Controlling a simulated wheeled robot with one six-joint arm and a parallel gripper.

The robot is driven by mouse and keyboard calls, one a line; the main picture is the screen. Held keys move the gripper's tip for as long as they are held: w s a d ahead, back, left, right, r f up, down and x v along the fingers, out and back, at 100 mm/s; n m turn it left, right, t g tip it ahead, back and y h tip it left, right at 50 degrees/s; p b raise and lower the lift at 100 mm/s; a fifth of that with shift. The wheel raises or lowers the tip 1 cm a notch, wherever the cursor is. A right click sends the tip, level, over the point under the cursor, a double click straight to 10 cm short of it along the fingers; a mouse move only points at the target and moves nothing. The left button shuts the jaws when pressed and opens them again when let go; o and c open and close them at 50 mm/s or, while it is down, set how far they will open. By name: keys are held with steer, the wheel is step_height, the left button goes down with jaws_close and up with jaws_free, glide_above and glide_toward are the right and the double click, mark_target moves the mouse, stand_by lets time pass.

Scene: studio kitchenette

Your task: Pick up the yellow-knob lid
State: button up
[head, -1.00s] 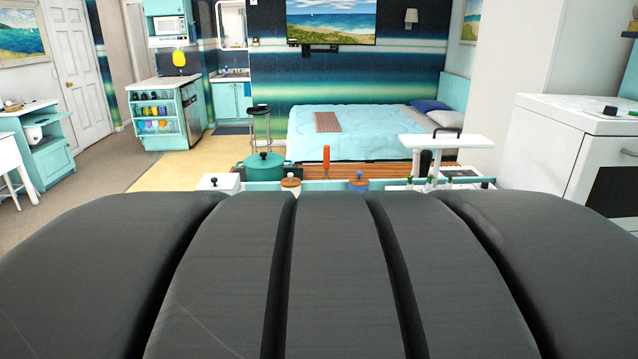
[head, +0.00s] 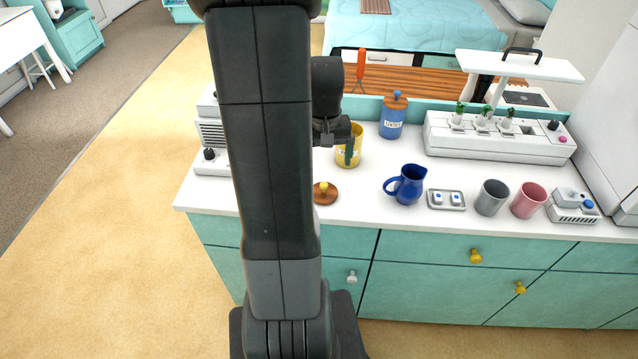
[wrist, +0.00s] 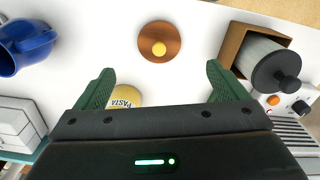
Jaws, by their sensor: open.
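The yellow-knob lid (head: 324,193) is a round brown wooden disc with a yellow knob. It lies flat on the white counter near the front edge, partly hidden by my arm in the head view. In the wrist view the lid (wrist: 159,42) is ahead of the fingertips, centred between them. My gripper (wrist: 158,80) is open and empty, its two green fingers wide apart. In the head view my gripper (head: 347,150) is by the yellow canister (head: 350,147), which stands without a lid. In the wrist view the canister (wrist: 125,97) reads "PASTA" and is partly hidden by my gripper.
A blue pitcher (head: 407,185) stands right of the lid. A blue canister (head: 392,117) with a wooden lid stands behind. Grey (head: 491,198) and pink (head: 528,201) mugs stand further right. A brown box holding a grey cylinder (wrist: 262,62) is right in the wrist view.

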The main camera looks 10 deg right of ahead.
mark_target(324, 184)
step_height(324, 184, down, 11)
steer(key=shift+w+d+p, duration=0.1)
steer(key=shift+w+p, duration=0.05)
steer(key=shift+p, duration=0.35)
steer(key=shift+c, duration=0.2)
steer(key=c, duration=1)
